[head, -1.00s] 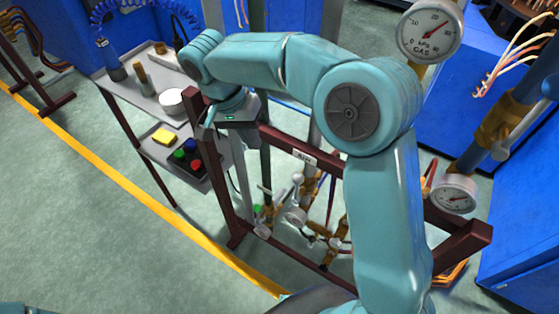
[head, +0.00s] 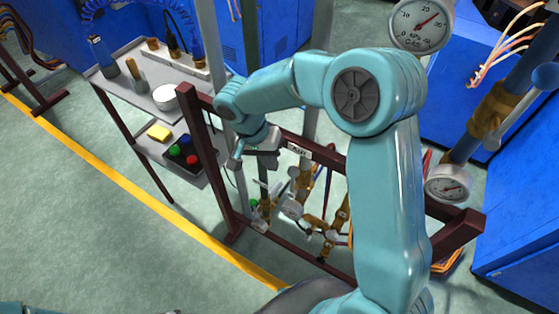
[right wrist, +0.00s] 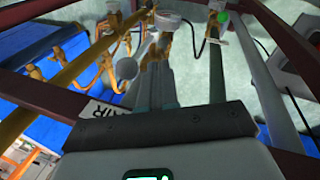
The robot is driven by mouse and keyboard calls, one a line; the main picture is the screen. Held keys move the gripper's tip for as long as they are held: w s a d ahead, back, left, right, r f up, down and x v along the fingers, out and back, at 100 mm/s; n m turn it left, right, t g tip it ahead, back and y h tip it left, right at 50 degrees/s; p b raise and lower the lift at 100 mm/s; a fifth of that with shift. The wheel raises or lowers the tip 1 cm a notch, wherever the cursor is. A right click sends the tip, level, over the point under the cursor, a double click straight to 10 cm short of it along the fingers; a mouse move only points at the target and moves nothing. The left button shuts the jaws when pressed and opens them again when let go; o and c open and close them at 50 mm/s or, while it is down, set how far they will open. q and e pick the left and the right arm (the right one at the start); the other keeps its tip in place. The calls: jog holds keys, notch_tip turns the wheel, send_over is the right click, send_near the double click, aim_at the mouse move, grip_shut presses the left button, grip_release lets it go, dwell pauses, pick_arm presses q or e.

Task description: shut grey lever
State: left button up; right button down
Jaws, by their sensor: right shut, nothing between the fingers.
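Small pipes with brass valves (head: 312,222) hang inside the dark red frame (head: 222,170), low in the middle of the head view. A grey ball-ended handle (head: 294,172) stands up there; I cannot tell for sure that it is the grey lever. In the right wrist view, a round grey knob (right wrist: 127,68) shows just left of my finger tips. My right gripper (head: 264,160) is at the frame's top bar, above the valves. In the right wrist view its fingers (right wrist: 154,85) are shut and empty, pointing toward the valves. Contact with a lever cannot be told. My left gripper is out of view.
A gas gauge (head: 422,24) and a lower gauge (head: 448,184) are at the right. The green floor at the lower left is clear.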

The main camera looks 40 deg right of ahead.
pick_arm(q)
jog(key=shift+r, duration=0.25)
pick_arm(e)
jog(key=shift+s+d+f, duration=0.2)
jog(key=shift+s+d, duration=0.55)
jog(key=shift+d, duration=0.05)
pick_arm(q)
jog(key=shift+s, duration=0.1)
pick_arm(e)
jog(key=shift+s+r, duration=0.1)
jog(key=shift+s, duration=0.05)
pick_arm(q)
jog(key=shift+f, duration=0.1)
